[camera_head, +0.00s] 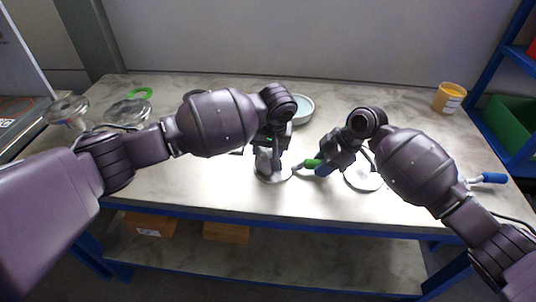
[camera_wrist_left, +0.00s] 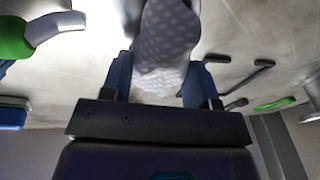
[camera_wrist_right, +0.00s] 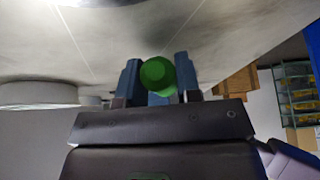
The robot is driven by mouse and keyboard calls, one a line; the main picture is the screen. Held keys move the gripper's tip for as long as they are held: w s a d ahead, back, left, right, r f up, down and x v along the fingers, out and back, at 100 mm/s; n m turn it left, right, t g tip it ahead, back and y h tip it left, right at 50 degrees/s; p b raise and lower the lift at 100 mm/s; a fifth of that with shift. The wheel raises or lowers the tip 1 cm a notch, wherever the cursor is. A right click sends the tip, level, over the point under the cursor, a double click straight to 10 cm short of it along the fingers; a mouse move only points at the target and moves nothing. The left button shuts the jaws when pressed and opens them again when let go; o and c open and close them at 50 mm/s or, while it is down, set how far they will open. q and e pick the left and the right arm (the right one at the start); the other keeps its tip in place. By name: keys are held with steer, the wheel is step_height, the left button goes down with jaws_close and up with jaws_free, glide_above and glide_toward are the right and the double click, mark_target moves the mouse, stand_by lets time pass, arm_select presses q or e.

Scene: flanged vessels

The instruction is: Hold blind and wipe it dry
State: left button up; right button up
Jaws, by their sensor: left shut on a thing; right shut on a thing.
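The blind (camera_head: 275,179) is a shiny disc on a short metal neck with a green handle, near the table's front middle. My right gripper (camera_head: 320,167) is shut on the green handle, whose round end shows between the fingers in the right wrist view (camera_wrist_right: 157,73). My left gripper (camera_head: 271,145) is shut on a pale grey dotted wipe (camera_wrist_left: 165,40), directly over the disc. The wipe also shows in the head view (camera_head: 264,162) at the disc. Whether it touches the face is hard to tell. The wipe and gripper hide part of the disc.
Another pale disc (camera_head: 363,180) lies right of the right gripper. A blue handle (camera_head: 490,178) shows at the right. A round dish (camera_head: 299,108) is behind, glass vessels (camera_head: 68,112) and a green ring (camera_head: 140,93) at left, a yellow tub (camera_head: 449,97) at back right.

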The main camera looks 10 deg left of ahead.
arm_select(q)
steer(key=shift+w+a, duration=0.1)
steer(key=shift+w, duration=0.35)
steer(key=shift+w+a+r+v, duration=0.1)
steer(key=shift+w+a+v, duration=0.15)
steer(key=shift+v, duration=1.05)
steer(key=shift+w+a+r+v, duration=0.1)
steer(key=shift+w+a+v, duration=0.1)
steer(key=shift+v, duration=1.15)
steer(key=shift+w+a+v, duration=0.15)
steer(key=shift+w+v, duration=0.1)
steer(key=shift+v, duration=1.05)
arm_select(e)
steer(key=o, duration=0.9)
arm_select(q)
steer(key=shift+s, duration=0.1)
arm_select(e)
steer(key=v, duration=1.2)
